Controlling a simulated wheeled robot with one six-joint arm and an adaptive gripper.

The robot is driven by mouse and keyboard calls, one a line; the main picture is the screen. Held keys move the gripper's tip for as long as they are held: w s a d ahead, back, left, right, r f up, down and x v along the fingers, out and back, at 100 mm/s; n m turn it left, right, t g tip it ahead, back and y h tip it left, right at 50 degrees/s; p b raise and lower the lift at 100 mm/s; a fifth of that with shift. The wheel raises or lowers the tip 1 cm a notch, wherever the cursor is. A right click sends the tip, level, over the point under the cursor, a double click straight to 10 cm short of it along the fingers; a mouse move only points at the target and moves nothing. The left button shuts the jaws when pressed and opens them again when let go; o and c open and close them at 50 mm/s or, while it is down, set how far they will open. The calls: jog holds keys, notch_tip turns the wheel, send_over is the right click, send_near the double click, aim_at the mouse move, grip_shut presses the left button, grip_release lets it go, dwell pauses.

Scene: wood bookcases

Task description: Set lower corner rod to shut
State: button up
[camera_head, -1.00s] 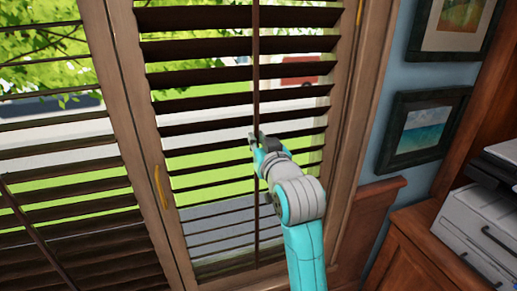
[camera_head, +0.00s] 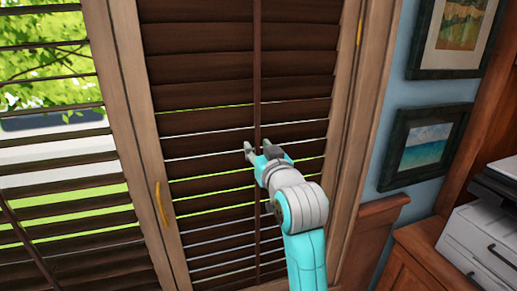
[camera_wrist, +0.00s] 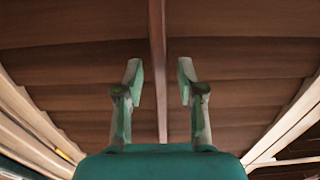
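The dark rod (camera_head: 257,65) runs upright down the middle of the right shutter panel. This panel's brown slats (camera_head: 220,66) are tilted nearly flat: the upper ones overlap, and thin strips of light show between the lower ones. My gripper (camera_head: 256,152) is at mid-height on this panel, at the rod. In the wrist view my gripper (camera_wrist: 160,82) is open, with its two fingers apart. The rod (camera_wrist: 157,45) shows in the gap between them, with no finger visibly touching it. How deep the rod sits between the fingers is unclear.
A left panel (camera_head: 60,190) has open slats and its own rod (camera_head: 35,245). A wooden post (camera_head: 130,120) with a brass-coloured handle (camera_head: 161,205) parts the panels. Framed pictures (camera_head: 424,143), a wooden cabinet (camera_head: 405,262) and a grey-white machine (camera_head: 480,240) are at the right.

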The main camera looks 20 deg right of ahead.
jog(key=s, duration=1.1)
jog(key=shift+s, duration=0.4)
jog(key=s+f+g, duration=0.1)
jog(key=s+f, duration=0.4)
jog(key=f, duration=0.4)
jog(key=s+f, duration=0.4)
jog(key=f, duration=0.5)
jog(key=s+f+g, duration=0.1)
jog(key=s+f, duration=0.4)
jog(key=f, duration=0.4)
jog(key=s+f, duration=0.4)
jog(key=s, duration=1)
jog(key=s+f+g, duration=0.1)
jog(key=s+f, duration=0.2)
jog(key=s, duration=1.1)
jog(key=shift+f, duration=0.35)
jog(key=shift+s, duration=0.1)
